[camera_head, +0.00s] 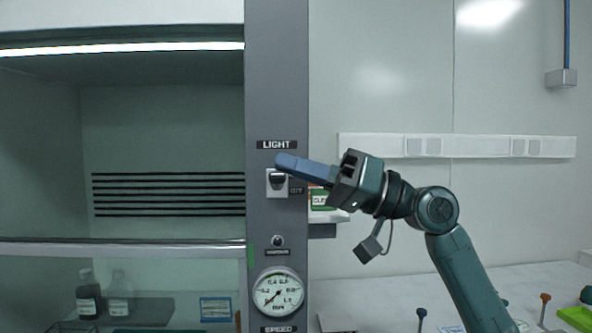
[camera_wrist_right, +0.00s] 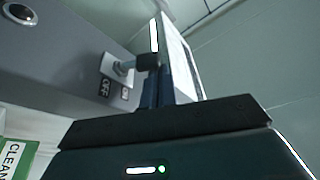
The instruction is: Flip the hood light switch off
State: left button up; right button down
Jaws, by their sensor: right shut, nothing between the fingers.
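The hood light switch (camera_head: 277,184) is a pale plate with a dark lever below the LIGHT label, on the grey hood post (camera_head: 276,100). In the right wrist view its plate (camera_wrist_right: 117,84) carries ON and OFF labels, and its lever has a dark tip beside my fingers. My right gripper (camera_head: 285,162) is shut and empty, its blue fingertips just above the switch's upper edge. It also shows in the right wrist view (camera_wrist_right: 172,65). I cannot tell whether the fingers touch the lever. The hood light strip (camera_head: 120,47) glows white. My left gripper is out of view.
Below the switch are a small round knob (camera_head: 278,241) and a dial gauge (camera_head: 278,292). A green and white box (camera_head: 322,198) sits on a shelf right of the post. Bottles (camera_head: 88,296) stand inside the hood behind the glass sash.

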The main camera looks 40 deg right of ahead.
jog(key=n+b, duration=0.2)
jog(key=f+n+g+y+b, duration=0.1)
jog(key=n+b, duration=0.1)
jog(key=f+n+g+y+b, duration=0.1)
jog(key=n+b, duration=0.1)
jog(key=shift+s+a, duration=0.25)
jog(key=shift+s, duration=0.15)
jog(key=n+b, duration=0.1)
jog(key=n, duration=0.1)
jog(key=n+g+b, duration=0.1)
jog(key=n, duration=0.1)
jog(key=shift+s+f+g+y+b, duration=0.1)
jog(key=shift+f+g+y+b, duration=0.2)
jog(key=shift+f+y+b, duration=0.1)
jog(key=shift+a+r+p, duration=0.1)
jog(key=shift+r+p, duration=0.2)
jog(key=shift+p, duration=0.1)
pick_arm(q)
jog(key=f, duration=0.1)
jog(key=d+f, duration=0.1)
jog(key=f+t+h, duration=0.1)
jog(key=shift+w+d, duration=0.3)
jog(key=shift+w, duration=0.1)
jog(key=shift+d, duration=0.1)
